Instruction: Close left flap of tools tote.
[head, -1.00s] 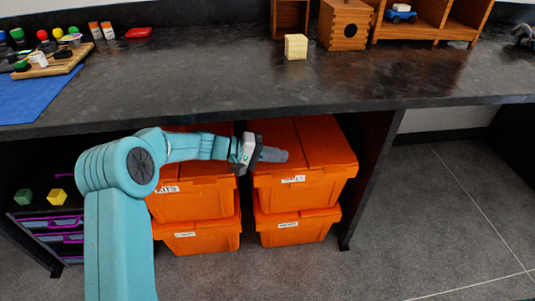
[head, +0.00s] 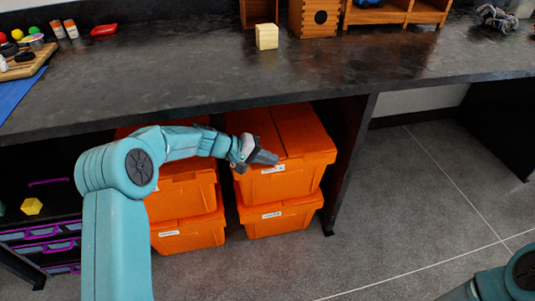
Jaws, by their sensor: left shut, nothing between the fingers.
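An orange lidded tote (head: 305,168), likely the tools tote, sits on top of the right stack under the bench. The small print on its white label is too blurred to read. Its lid has two halves with a seam between them; the left flap (head: 248,122) and the right flap (head: 300,130) both look flat. My left gripper (head: 266,158) is shut and empty. It is over the front of the left flap, near the label, and covers part of it; I cannot tell if it touches. My right gripper is out of view; only part of that arm shows at the lower right.
Another orange tote (head: 279,217) is beneath it, and a second stack (head: 188,236) stands at left, partly behind my left arm. The dark bench top (head: 200,88) overhangs them. A black bench panel (head: 348,160) stands close on the right. Open floor (head: 420,210) lies beyond.

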